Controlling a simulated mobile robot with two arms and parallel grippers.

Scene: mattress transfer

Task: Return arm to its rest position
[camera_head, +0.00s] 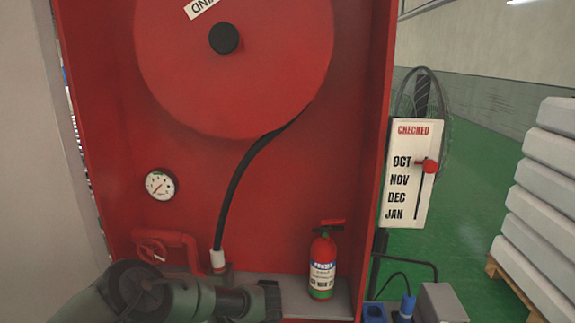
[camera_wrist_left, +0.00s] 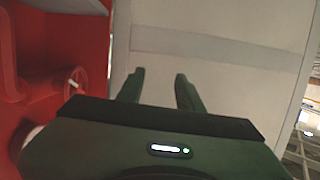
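My dark green arm (camera_head: 150,296) crosses the lower left of the head view, in front of the red cabinet (camera_head: 110,130). The fingers of my left gripper cannot be made out there. In the left wrist view my left gripper (camera_wrist_left: 159,73) shows two dark green fingers spread apart with nothing between them. Beyond them is a pale wall or panel (camera_wrist_left: 225,25) with a grey band. The red cabinet with a red valve wheel (camera_wrist_left: 72,86) stands at the left of that view, apart from the fingers. My right gripper is not in view.
The cabinet holds a hose reel (camera_head: 260,90), a black hose (camera_head: 238,180), a gauge (camera_head: 160,184), a red valve (camera_head: 150,247) and a fire extinguisher (camera_head: 322,262). A "CHECKED" month board (camera_head: 408,175) hangs at its right. Stacked mattresses (camera_head: 548,195) stand far right. Green floor (camera_head: 465,220) between is open.

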